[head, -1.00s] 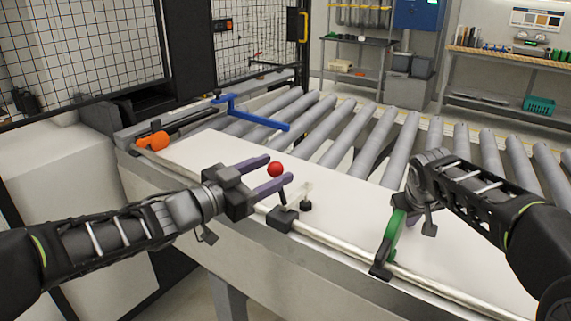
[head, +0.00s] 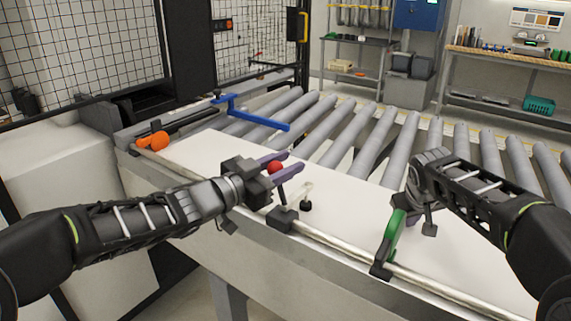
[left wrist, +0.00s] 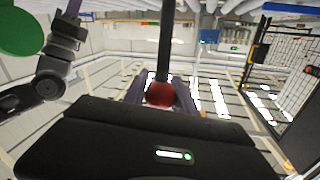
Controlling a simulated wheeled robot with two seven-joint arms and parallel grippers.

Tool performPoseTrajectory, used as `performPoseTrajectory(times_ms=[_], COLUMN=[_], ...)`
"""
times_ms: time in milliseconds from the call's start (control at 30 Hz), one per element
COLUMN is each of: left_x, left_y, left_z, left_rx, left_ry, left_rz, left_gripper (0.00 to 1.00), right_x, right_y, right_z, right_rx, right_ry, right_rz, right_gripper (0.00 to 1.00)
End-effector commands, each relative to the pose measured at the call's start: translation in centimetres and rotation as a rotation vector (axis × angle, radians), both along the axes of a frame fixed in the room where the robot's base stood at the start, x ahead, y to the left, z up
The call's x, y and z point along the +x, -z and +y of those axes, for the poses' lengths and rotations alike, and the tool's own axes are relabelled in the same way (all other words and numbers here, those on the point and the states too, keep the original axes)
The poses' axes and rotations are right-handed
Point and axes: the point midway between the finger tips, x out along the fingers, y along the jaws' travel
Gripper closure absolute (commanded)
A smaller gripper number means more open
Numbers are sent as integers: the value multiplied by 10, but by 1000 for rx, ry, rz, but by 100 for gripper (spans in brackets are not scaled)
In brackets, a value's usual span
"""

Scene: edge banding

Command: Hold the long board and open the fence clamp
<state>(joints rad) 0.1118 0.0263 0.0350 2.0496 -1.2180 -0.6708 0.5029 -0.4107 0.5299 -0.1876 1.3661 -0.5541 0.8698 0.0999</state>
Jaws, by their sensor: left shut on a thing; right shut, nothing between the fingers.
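The long board appears to be the white flat panel (head: 335,195) between the front rail and the rollers; I cannot tell its edges from the table top. The fence clamp appears to be the black block (head: 281,219) on the rail, with a dark lever topped by a red ball knob (head: 275,167). My left gripper (head: 281,165) has its purple fingers around the knob, which also shows in the left wrist view (left wrist: 160,95).
Grey rollers (head: 345,133) run behind the panel. A blue bar (head: 258,119) and an orange part (head: 152,141) stand at the far left. A small black knob (head: 305,205) is right of the clamp. The panel between both arms is otherwise clear.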

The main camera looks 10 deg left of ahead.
Motion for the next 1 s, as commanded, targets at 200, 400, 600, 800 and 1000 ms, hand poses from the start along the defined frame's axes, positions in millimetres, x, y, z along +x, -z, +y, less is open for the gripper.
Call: performPoseTrajectory(times_ms=[200, 400, 600, 800, 1000], left_x=[0, 0, -1, -1, -1], left_y=[1, 2, 2, 2, 2], left_z=[-1, -1, -1, -1, -1], left_rx=[0, 0, 0, 0, 0], left_ry=[2, 2, 3, 3, 3], left_rz=[0, 0, 0, 0, 0], left_gripper=[94, 100, 100, 100, 100], right_x=[-4, -4, -4, -4, -4], right_y=[12, 12, 12, 12, 12], right_z=[-2, -2, -2, -2, -2], right_rx=[-7, -7, -7, -7, -7], right_ry=[3, 3, 3, 3, 3], right_rz=[25, 25, 25, 25, 25], right_gripper=[100, 100, 100, 100, 100])
